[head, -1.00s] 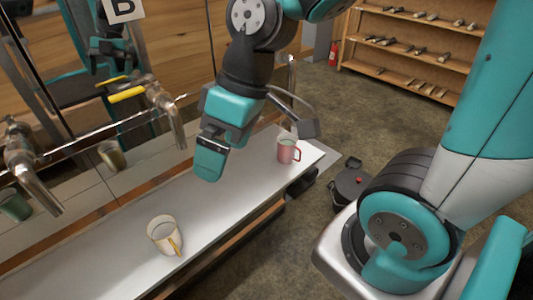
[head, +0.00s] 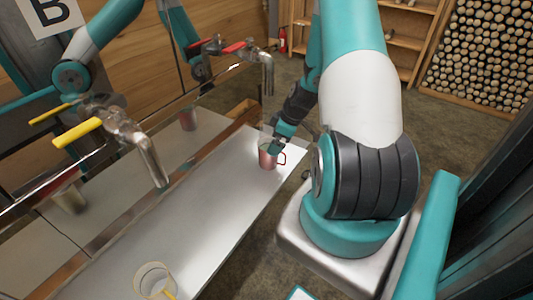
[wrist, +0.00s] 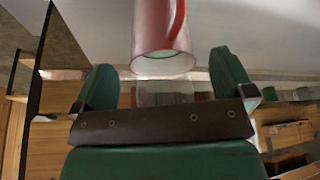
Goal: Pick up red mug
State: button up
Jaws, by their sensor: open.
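The red mug (head: 266,160) stands upright on the far end of the pale metal shelf (head: 195,200), its handle on the right side. My gripper (head: 282,136) is at the mug's upper part in the head view, partly covering its rim. In the wrist view, the mug (wrist: 158,28) appears with its open rim toward my gripper (wrist: 163,65). The two green fingers are spread wide, one on each side of the rim's line, and nothing is held. I cannot tell whether a finger touches the mug.
A cream mug with a yellow handle (head: 152,280) stands at the near end of the shelf. Taps with yellow handles (head: 78,140) and red handles (head: 235,47) overhang the shelf's left side. Wooden shelves (head: 408,35) and stacked logs (head: 482,55) stand at the back.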

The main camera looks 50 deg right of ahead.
jog(key=w+f+p, duration=0.1)
jog(key=w+a+f+p, duration=0.1)
jog(key=f, duration=0.1)
jog(key=shift+w+a+f, duration=0.1)
jog(key=shift+f, duration=0.1)
jog(key=shift+w+a+f, duration=0.1)
jog(key=shift+w+f, duration=0.1)
jog(key=shift+f, duration=0.5)
jog(key=c, duration=1.3)
jog(key=shift+o, duration=0.2)
jog(key=shift+s+r, duration=0.1)
jog(key=shift+r, duration=0.1)
